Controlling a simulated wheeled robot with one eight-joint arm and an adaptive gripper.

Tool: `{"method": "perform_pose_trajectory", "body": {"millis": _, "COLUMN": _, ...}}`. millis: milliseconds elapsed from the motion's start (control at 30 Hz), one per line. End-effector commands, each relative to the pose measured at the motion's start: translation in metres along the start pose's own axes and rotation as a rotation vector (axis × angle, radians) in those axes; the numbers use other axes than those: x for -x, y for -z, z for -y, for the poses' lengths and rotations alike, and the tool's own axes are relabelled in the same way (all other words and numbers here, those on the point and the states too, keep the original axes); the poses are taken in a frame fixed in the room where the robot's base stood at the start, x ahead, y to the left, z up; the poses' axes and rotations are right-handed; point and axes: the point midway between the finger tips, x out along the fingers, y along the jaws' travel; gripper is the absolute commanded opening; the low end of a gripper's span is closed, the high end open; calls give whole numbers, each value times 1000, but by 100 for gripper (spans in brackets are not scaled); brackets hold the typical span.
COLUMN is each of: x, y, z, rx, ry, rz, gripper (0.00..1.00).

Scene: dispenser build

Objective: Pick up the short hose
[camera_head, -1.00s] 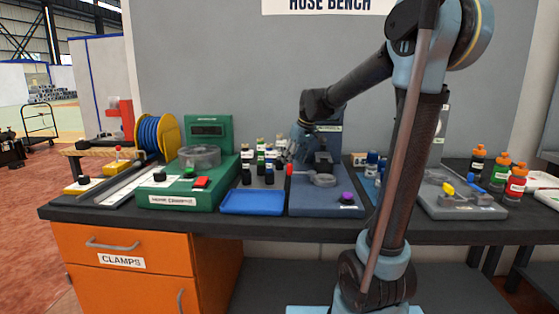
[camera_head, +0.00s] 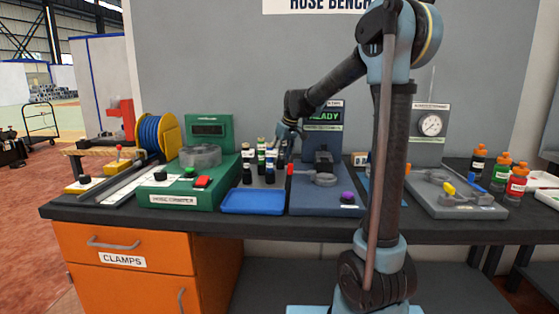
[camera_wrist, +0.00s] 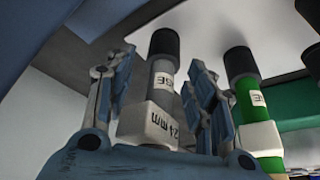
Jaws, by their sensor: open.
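Several short upright pieces with dark ends (camera_head: 262,165) stand in a group between the green machine and the blue-grey machine. In the wrist view a pale grey piece (camera_wrist: 160,88) with a black end and a white block marked "24 mm" is between my fingers. A green piece (camera_wrist: 244,104) with a black end stands to its right, outside the fingers. I cannot tell which piece is the short hose. My gripper (camera_wrist: 163,75) is open, with one finger on each side of the pale piece. In the head view my gripper (camera_head: 284,143) is small and partly hidden among the pieces.
A blue tray (camera_head: 253,202) lies at the bench front. The green machine (camera_head: 170,193) is to its left. The blue-grey machine (camera_head: 322,202), with a lit "READY" screen, is to its right. A gauge (camera_head: 430,124) and bottles (camera_head: 499,172) stand further right.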

Motion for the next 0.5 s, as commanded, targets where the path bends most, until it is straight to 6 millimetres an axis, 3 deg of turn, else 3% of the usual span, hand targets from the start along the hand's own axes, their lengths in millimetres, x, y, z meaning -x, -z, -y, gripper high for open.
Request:
{"method": "perform_pose_trajectory", "body": {"millis": 267, "x": -4, "y": 0, "z": 0, "rx": 0, "ry": 0, "rz": 0, "gripper": 50}}
{"method": "perform_pose_trajectory", "body": {"millis": 367, "x": -4, "y": 0, "z": 0, "rx": 0, "ry": 0, "rz": 0, "gripper": 32}}
{"method": "perform_pose_trajectory", "body": {"millis": 500, "x": -4, "y": 0, "z": 0, "rx": 1, "ry": 0, "rz": 0, "gripper": 0}}
